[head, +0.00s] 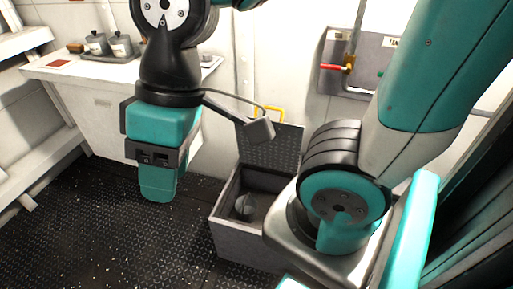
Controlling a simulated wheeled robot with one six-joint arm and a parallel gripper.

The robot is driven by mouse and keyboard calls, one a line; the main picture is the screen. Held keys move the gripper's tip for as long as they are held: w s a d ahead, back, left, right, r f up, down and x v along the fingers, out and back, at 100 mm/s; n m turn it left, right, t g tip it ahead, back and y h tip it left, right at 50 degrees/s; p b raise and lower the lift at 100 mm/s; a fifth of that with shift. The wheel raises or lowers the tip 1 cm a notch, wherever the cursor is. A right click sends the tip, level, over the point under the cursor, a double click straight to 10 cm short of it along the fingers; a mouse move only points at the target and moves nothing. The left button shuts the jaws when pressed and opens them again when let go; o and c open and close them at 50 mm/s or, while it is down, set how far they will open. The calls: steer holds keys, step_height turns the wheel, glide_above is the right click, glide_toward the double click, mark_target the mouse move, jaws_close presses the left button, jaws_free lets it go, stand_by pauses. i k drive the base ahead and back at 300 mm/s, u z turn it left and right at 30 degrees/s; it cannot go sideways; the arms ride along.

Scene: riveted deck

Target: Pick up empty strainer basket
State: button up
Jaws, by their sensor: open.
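My gripper (158,192) hangs pointing down at centre left in the head view, above the dark floor. It is open, with nothing seen between its teal fingers; one finger largely hides the other. A dark grey, rounded object (246,207) lies inside an open grey box on the floor, to the right of and apart from my gripper. It may be the strainer basket, but its shape is too small and shaded to be sure. No other strainer basket can be made out.
The open box (232,238) has its lid (272,146) raised at the back. A white counter (60,72) at the upper left bears a tray with two grey lidded pots (121,46). A wall panel has a red-handled valve (332,67). Floor at left is clear.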

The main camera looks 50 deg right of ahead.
mark_target(246, 206)
steer(key=z, duration=0.05)
steer(key=k, duration=0.5)
steer(key=u, duration=1.1)
steer(key=i, duration=1.6)
steer(key=z, duration=2.95)
steer(key=i, duration=0.5)
steer(key=z, duration=0.05)
